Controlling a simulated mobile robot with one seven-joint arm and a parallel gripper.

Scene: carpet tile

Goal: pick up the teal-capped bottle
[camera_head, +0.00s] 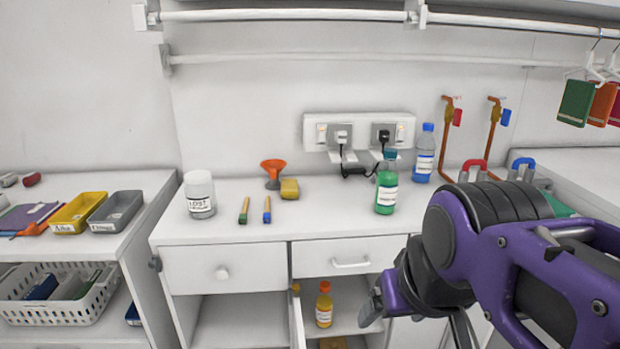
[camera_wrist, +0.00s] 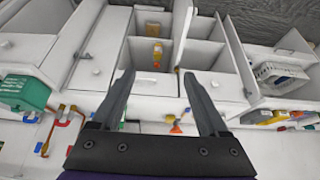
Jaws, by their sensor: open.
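The teal-capped bottle (camera_head: 387,188) holds green liquid and has a white label. It stands upright on the white counter, below the socket panel, in the head view. My gripper (camera_wrist: 158,76) is open in the wrist view, with nothing between its two dark fingers. In the head view my purple arm comes in from the right, and its end is low, in front of the drawers and below the bottle, apart from it. I cannot make out the teal-capped bottle in the wrist view.
A blue-capped bottle (camera_head: 424,153) stands behind and right of it, near orange pipes (camera_head: 491,130). A plug cable (camera_head: 347,163) hangs close behind. A yellow sponge (camera_head: 289,189), orange funnel (camera_head: 273,170) and white jar (camera_head: 199,194) are left. An orange bottle (camera_head: 324,304) stands in the cabinet below.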

